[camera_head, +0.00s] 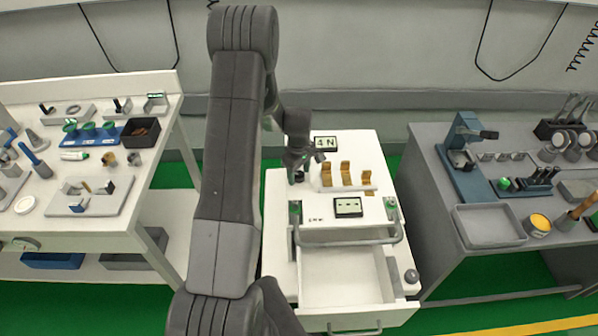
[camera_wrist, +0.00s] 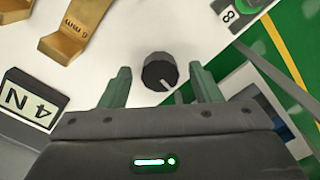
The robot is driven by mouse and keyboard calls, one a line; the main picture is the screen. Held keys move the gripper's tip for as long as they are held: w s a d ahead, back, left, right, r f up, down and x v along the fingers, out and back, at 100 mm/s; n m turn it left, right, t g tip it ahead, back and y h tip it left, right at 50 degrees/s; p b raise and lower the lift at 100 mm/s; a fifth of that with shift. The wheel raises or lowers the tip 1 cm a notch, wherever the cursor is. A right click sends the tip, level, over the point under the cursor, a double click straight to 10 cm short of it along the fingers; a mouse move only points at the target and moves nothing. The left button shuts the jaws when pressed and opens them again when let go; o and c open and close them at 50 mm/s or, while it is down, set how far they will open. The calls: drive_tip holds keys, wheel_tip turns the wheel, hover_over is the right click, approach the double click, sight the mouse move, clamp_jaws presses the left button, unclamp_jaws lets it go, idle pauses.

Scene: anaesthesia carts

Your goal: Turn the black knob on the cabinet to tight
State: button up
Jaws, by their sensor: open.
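The black knob (camera_wrist: 160,72) stands on the white top of the cabinet (camera_head: 278,215). In the wrist view its white pointer line points to the lower right. In the head view the knob (camera_head: 298,177) shows as a small dark shape just below my gripper (camera_head: 304,158). My gripper is open, its two greenish fingers on either side of the knob in the wrist view, with a visible gap on each side. I cannot tell whether the fingertips are down at the knob's height. A "4 N" display (camera_head: 326,143) sits behind and right of the knob.
Brass hooks (camera_head: 346,174) stand on the cabinet top beside the knob. The cabinet's drawer (camera_head: 340,275) is open and looks empty. A dark round knob (camera_head: 411,276) is at its right front. Benches with tools stand left (camera_head: 120,215) and right (camera_head: 425,165).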

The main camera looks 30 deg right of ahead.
drive_tip(key=shift+c, duration=0.4)
drive_tip(key=c, duration=0.9)
drive_tip(key=shift+f+m+b, duration=0.1)
drive_tip(key=shift+m+b, duration=0.2)
drive_tip(key=shift+b, duration=0.15)
drive_tip(key=shift+f+m+b, duration=0.1)
drive_tip(key=shift+m+b, duration=0.85)
drive_tip(key=shift+m, duration=0.05)
drive_tip(key=m+b, duration=0.3)
drive_tip(key=m, duration=0.2)
drive_tip(key=shift+b, duration=0.35)
drive_tip(key=m+b, duration=0.2)
drive_tip(key=m, duration=0.2)
drive_tip(key=shift+m, duration=0.4)
drive_tip(key=shift+r+m+b, duration=0.2)
drive_tip(key=shift+m+b, duration=0.25)
drive_tip(key=shift+m, duration=1.35)
